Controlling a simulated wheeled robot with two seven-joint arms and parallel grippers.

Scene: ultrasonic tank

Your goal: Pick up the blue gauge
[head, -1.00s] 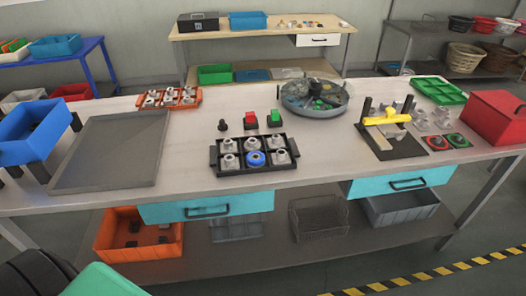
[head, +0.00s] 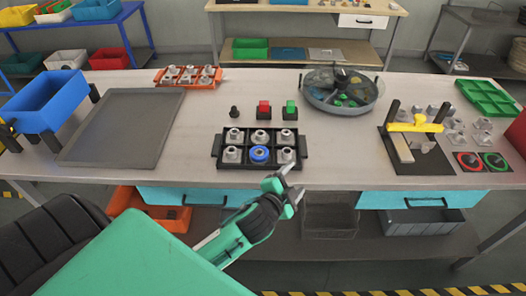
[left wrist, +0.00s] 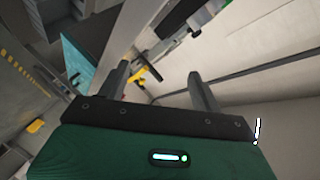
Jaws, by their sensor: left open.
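The blue gauge (head: 259,154) is a round blue piece with a light hub. It sits in the front middle compartment of a black tray (head: 219,149) on the table, among several grey metal fittings. My left gripper (head: 290,189) is at the front edge of the table, right of and nearer than the black tray, apart from the gauge. It is open and nothing shows between its fingers. In the left wrist view its two fingers (left wrist: 160,88) are spread, and the blue gauge does not show. My right gripper is not in view.
A flat grey tray (head: 122,128) and a blue bin (head: 48,100) stand at the left. A round grey basin (head: 341,90) stands behind, and a fixture with a yellow bar (head: 416,126) at the right.

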